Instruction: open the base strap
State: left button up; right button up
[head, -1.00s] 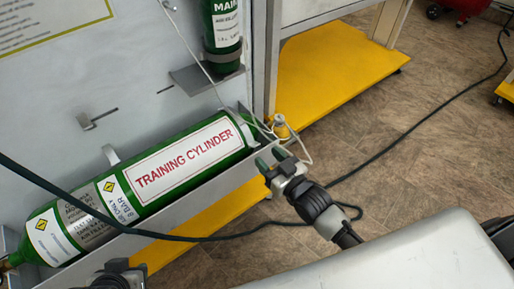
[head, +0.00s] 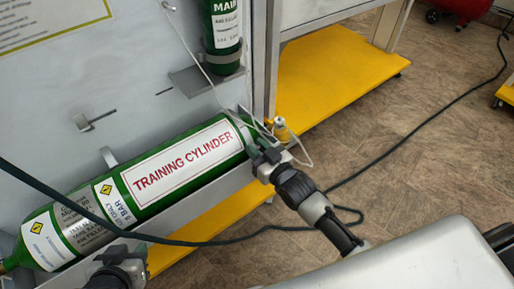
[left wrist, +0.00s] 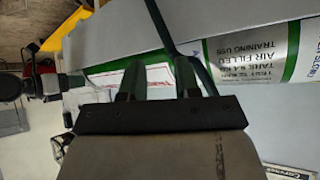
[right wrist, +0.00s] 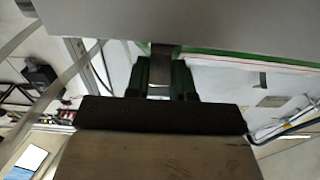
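The green training cylinder (head: 150,185) lies tilted in a grey metal tray along the wall panel. My right gripper (head: 262,150) is at the cylinder's right end, by the tray's end. In the right wrist view its fingers (right wrist: 165,78) stand apart, with a short grey metal strip (right wrist: 160,84) between them. The strip may be the base strap; I cannot tell whether the fingers touch it. My left gripper (head: 118,256) is low at the front of the tray, near the cylinder's left part. Its fingers (left wrist: 158,78) are apart and empty in the left wrist view.
A dark hose (head: 150,238) crosses in front of the cylinder and tray. A thin pale cord hangs by the right gripper. A second green cylinder (head: 221,30) stands upright above on a bracket. A yellow-topped fitting (head: 281,128) is just beyond the right gripper.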

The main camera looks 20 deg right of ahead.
grip_shut()
